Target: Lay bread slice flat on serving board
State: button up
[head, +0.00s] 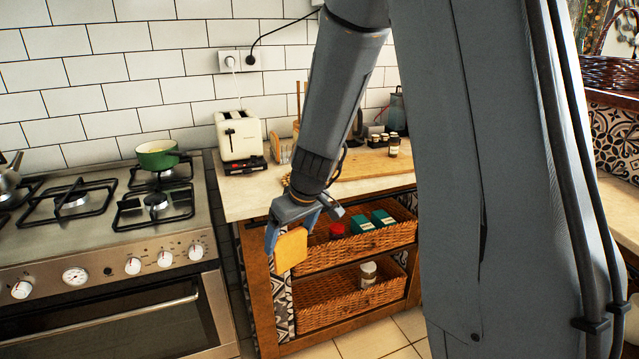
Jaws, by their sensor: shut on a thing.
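My gripper (289,233) is shut on a square yellow-tan bread slice (291,250). The slice hangs upright below the fingers, in front of the counter's front edge and beside the upper basket. A flat wooden board (362,165) lies on the counter behind my arm, to the right of the toaster; my arm hides its left part. The board is above and to the right of the slice in the picture. I cannot tell for sure that it is the serving board.
A white toaster (239,137) stands on the counter against the tiled wall. A dark-lidded jar (394,146) and several small jars stand at the board's right. Wicker baskets (330,308) fill the shelves below. A stove (110,230) with a green pot (157,155) is at left.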

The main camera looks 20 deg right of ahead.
aim_at(355, 165)
jog(key=k, duration=0.6)
jog(key=z, duration=0.55)
jog(key=i, duration=1.05)
jog(key=u, duration=0.15)
